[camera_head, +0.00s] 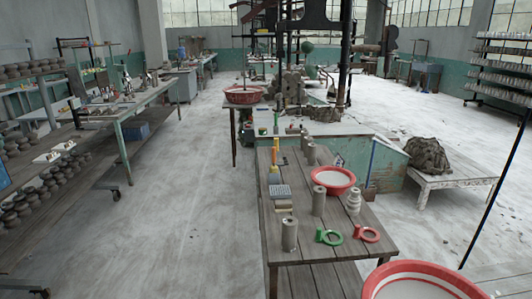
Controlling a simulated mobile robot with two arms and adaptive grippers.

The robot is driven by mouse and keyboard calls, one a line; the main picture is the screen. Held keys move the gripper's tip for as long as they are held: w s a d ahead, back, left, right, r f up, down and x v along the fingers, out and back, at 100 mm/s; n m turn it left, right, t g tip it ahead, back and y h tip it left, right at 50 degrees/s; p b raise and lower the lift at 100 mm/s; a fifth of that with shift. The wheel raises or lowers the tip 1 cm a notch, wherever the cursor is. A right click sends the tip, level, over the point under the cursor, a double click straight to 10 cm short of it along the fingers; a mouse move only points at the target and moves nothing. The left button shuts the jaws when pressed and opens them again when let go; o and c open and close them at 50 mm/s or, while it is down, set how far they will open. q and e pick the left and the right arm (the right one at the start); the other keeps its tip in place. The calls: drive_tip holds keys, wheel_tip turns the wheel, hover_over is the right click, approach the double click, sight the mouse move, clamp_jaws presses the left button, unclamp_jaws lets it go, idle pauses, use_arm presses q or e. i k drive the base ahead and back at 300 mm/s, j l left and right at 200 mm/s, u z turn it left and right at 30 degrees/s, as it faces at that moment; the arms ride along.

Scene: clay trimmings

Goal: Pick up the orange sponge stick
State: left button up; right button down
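A slim orange stick-like item (274,171) is on the wooden table (345,243), toward its far left edge. It is small in the head view, and I cannot tell its sponge end clearly. It lies just beyond a grey gridded block (280,191). Neither of my grippers is in view, and nothing is seen touching the orange item.
The table also holds grey clay cylinders (289,234), a red-rimmed basin (333,179), a green ring tool (330,237) and a red ring tool (367,234). A larger red-rimmed basin (420,284) is at the bottom right. The floor (190,200) left of the table is clear.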

sight(274, 168)
drive_tip(key=i+j+u, duration=0.65)
drive_tip(key=i, duration=0.35)
drive_tip(key=i+j+u, duration=0.2)
drive_tip(key=i+u, duration=0.15)
drive_tip(key=i, duration=0.15)
drive_tip(key=i+z, duration=0.4)
drive_tip(key=i, duration=0.2)
drive_tip(key=i+j+z, duration=0.1)
drive_tip(key=i+z, duration=0.3)
drive_tip(key=i, duration=0.15)
drive_tip(key=i+j+z, duration=0.4)
drive_tip(key=i, duration=0.15)
drive_tip(key=l, duration=0.1)
